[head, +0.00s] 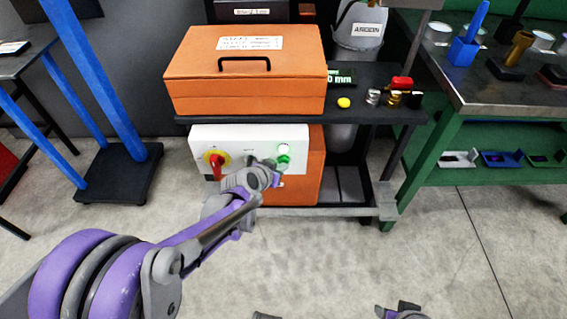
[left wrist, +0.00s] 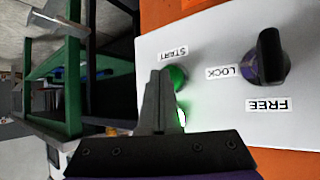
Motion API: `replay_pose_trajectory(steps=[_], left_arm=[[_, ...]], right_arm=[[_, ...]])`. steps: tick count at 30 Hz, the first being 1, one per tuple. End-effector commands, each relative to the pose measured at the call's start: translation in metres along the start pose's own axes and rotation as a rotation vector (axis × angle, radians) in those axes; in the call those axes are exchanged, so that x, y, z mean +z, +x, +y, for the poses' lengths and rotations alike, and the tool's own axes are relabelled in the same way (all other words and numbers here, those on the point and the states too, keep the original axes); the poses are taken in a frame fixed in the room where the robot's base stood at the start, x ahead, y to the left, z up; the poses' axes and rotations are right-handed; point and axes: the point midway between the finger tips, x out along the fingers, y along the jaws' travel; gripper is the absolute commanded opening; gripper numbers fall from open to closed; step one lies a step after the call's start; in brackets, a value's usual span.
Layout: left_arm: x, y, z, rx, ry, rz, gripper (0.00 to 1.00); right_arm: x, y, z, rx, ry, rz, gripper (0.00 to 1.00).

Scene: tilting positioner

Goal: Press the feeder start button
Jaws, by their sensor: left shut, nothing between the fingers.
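The white control panel (head: 236,139) is on the front of the orange cabinet. In the left wrist view the green button (left wrist: 178,76) is beside the START label (left wrist: 173,53), partly covered by my finger. My left gripper (head: 277,174) is shut and empty, its tips at the button; I cannot tell whether they touch it. The shut fingers also show in the left wrist view (left wrist: 160,95). My right gripper (head: 402,312) shows only partly at the bottom edge.
A red-and-yellow rotary switch (head: 215,161) is at the panel's left. A black LOCK/FREE knob (left wrist: 269,56) is beside the button. An orange toolbox (head: 245,85) stands on the black shelf above, with a yellow button (head: 344,102). A green bench (head: 450,130) stands at right.

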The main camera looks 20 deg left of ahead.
Motion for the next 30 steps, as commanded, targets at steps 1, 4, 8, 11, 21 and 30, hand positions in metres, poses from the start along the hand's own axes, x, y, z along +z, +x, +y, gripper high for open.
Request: replay_pose_trajectory(steps=[1,4,8,11,21,30], left_arm=[[0.000,0.000,0.000,-0.001,0.000,0.000,0.00],[0.000,0.000,0.000,-0.001,0.000,0.001,0.00],[0.000,0.000,0.000,-0.001,0.000,0.001,0.00],[0.001,-0.001,0.001,-0.001,0.000,0.001,0.00],[0.009,-0.012,0.008,-0.001,0.000,0.000,0.00],[0.009,-0.012,0.009,0.000,0.000,0.000,0.00]], right_arm=[[0.000,0.000,0.000,0.000,0.000,0.000,0.50],[0.000,0.000,0.000,0.000,0.000,0.000,0.50],[0.000,0.000,0.000,0.000,0.000,0.000,0.50],[0.000,0.000,0.000,0.000,0.000,0.000,0.50],[-0.001,-0.003,0.000,0.000,0.000,0.001,0.50],[-0.001,-0.003,0.000,0.000,0.000,0.001,0.50]])
